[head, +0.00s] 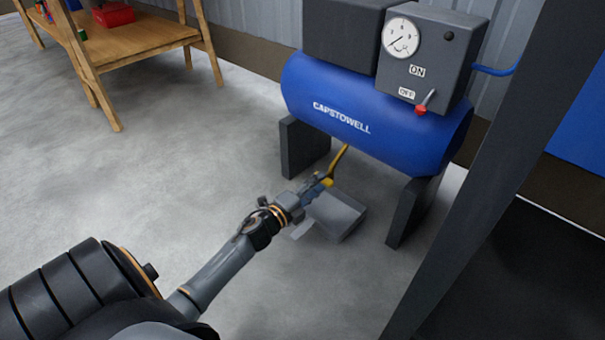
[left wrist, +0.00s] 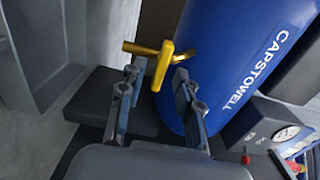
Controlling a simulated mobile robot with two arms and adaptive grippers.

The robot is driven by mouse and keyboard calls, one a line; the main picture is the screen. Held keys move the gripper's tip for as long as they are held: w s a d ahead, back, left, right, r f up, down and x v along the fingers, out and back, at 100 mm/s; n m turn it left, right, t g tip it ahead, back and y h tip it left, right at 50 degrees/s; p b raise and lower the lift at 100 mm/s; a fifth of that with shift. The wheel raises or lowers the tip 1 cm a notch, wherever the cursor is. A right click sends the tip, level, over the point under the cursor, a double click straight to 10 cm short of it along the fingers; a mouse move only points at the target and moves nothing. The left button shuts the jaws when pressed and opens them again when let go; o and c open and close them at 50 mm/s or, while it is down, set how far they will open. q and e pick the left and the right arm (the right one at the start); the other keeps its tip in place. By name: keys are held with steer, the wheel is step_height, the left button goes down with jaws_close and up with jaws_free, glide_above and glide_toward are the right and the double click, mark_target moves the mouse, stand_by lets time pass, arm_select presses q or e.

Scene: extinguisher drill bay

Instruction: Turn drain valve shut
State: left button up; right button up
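The yellow drain valve (head: 341,158) hangs below the blue compressor tank (head: 330,100), over a grey tray on the floor. In the left wrist view the valve (left wrist: 166,57) shows a yellow cross-piece and a lever that reaches down between my fingers. My left gripper (head: 318,186) is at the valve's lower end. In the left wrist view its two fingers (left wrist: 160,72) are apart, one on each side of the lever, with gaps visible; I see no firm hold. My right gripper is not in view.
The grey tray (head: 337,216) lies beneath the valve. Dark tank legs (head: 409,213) stand on both sides. The control box (head: 430,50) has a gauge and a red-tipped switch. A dark post (head: 480,170) rises at right. A wooden bench (head: 130,42) stands far left; the floor between is clear.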

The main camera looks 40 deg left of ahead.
arm_select(q)
steer(key=s, duration=1)
steer(key=shift+s+a, duration=0.35)
steer(key=shift+a, duration=0.05)
